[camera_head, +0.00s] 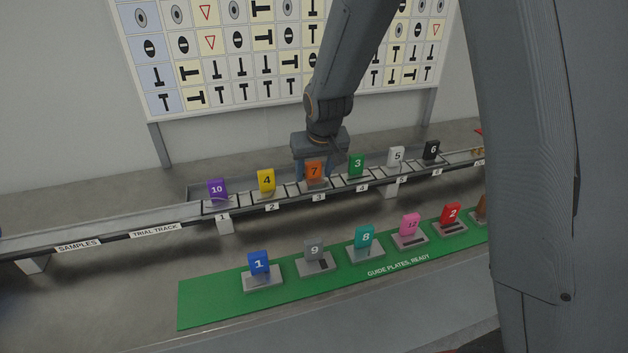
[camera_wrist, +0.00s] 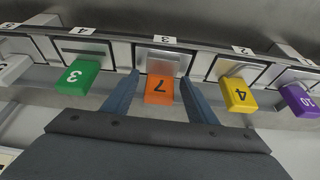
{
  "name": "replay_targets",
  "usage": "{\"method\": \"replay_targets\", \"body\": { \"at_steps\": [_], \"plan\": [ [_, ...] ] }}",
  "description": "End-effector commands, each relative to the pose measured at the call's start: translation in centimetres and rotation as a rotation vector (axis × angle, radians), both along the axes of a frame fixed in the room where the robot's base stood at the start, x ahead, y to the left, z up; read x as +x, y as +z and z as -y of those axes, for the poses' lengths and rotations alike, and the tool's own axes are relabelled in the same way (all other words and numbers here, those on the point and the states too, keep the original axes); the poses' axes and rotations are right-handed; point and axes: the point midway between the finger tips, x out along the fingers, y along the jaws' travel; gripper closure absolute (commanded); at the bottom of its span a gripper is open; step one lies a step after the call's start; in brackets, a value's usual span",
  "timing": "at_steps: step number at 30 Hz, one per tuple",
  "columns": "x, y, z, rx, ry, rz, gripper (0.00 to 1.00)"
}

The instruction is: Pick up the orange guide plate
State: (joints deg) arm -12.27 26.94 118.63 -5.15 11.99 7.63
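The orange guide plate (camera_head: 314,173), marked 7, stands at slot 3 of the trial track (camera_head: 240,205). It also shows in the wrist view (camera_wrist: 159,89), between the two fingers. My gripper (camera_wrist: 160,88) is open, with one blue-grey finger on each side of the plate. Narrow gaps show between the fingers and the plate. In the head view my gripper (camera_head: 312,168) is directly at the orange plate, and the arm hides what is behind it.
On the track, a yellow plate 4 (camera_head: 266,180) and a green plate 3 (camera_head: 357,164) flank the orange one. Purple (camera_head: 217,189), white (camera_head: 397,155) and black (camera_head: 432,149) plates stand further out. A green mat (camera_head: 205,308) in front holds several more plates.

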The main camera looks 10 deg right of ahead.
Motion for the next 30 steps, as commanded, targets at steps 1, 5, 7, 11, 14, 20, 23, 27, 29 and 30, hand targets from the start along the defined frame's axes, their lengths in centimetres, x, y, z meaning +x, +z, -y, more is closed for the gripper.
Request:
{"method": "replay_targets", "body": {
  "at_steps": [1,5,7,11,14,20,23,27,29,30],
  "plan": [
    [0.0,0.0,0.0,0.000,0.000,0.000,0.57],
    [0.0,0.0,0.0,0.000,0.000,0.000,0.79],
    [0.0,0.0,0.0,0.000,0.000,0.000,0.91],
    [0.0,0.1,0.0,0.000,0.000,0.001,0.98],
    [0.0,0.1,0.0,0.000,0.000,0.001,0.98],
    [0.2,1.7,0.0,0.001,-0.001,0.005,0.98],
    [0.2,3.4,0.0,0.001,0.000,0.007,0.98],
    [0.2,6.1,0.0,0.001,-0.001,0.006,0.98],
    [0.2,7.1,0.0,0.001,-0.001,0.006,0.98],
    [0.2,7.8,0.0,0.002,-0.001,0.006,0.98]
  ]
}}
